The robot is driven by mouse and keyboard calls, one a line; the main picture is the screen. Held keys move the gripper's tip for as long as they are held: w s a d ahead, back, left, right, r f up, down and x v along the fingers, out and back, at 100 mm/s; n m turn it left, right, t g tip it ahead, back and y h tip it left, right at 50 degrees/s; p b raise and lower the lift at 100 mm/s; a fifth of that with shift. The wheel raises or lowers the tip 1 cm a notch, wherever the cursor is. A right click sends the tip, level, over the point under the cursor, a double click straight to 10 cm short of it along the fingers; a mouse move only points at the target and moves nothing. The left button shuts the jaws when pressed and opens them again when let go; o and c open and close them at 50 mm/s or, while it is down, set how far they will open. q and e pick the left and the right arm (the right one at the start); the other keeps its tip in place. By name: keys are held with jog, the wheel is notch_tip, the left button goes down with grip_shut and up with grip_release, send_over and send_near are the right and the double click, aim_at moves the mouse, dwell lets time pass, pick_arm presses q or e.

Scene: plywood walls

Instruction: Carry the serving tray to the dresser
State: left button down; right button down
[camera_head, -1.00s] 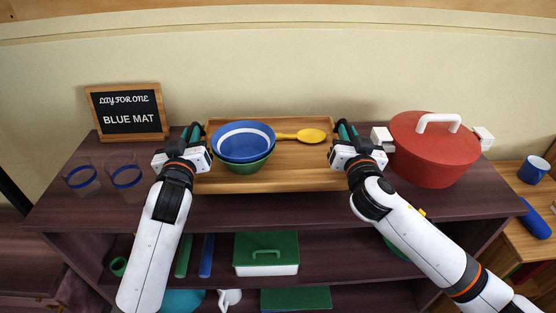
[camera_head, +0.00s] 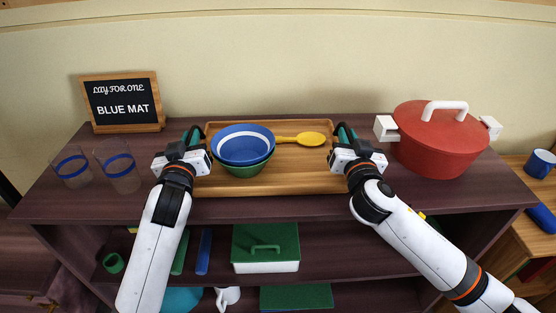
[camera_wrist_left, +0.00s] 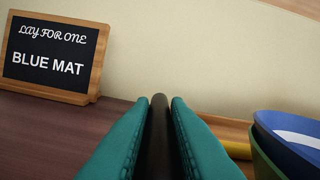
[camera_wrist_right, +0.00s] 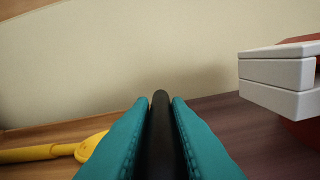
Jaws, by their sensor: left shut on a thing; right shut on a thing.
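The wooden serving tray (camera_head: 300,178) is at the middle of the dark shelf unit's top. It holds a blue bowl with a white band (camera_head: 243,144) nested in a green bowl (camera_head: 248,169), and a yellow spoon (camera_head: 305,139). My left gripper (camera_head: 191,138) is shut on the tray's dark left handle (camera_wrist_left: 158,135). My right gripper (camera_head: 344,135) is shut on the tray's dark right handle (camera_wrist_right: 161,135). I cannot tell whether the tray touches the top or hangs just above it. I cannot identify the dresser for certain.
A red pot (camera_head: 438,143) with white handles stands close right of my right gripper. Two glasses (camera_head: 119,167) and a sign reading "LAY FOR ONE BLUE MAT" (camera_head: 122,103) stand at left. A green-lidded box (camera_head: 265,247) is on the shelf below. A wooden surface with a blue mug (camera_head: 540,163) is at far right.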

pick_arm(q)
jog(key=shift+a+f, duration=0.1)
jog(key=shift+f, duration=0.3)
pick_arm(e)
jog(key=shift+d+f, duration=0.1)
jog(key=shift+f, duration=0.35)
pick_arm(q)
jog(key=c, duration=1.4)
grip_release()
jog(key=shift+r, duration=0.2)
pick_arm(e)
jog(key=c, duration=1.4)
grip_release()
jog(key=shift+r, duration=0.2)
jog(key=shift+o, duration=0.2)
pick_arm(q)
jog(key=s, duration=1.1)
jog(key=shift+s, duration=0.5)
pick_arm(e)
jog(key=shift+s, duration=0.2)
jog(key=s, duration=1.1)
jog(key=shift+s, duration=0.4)
pick_arm(q)
jog(key=shift+s+f, duration=0.1)
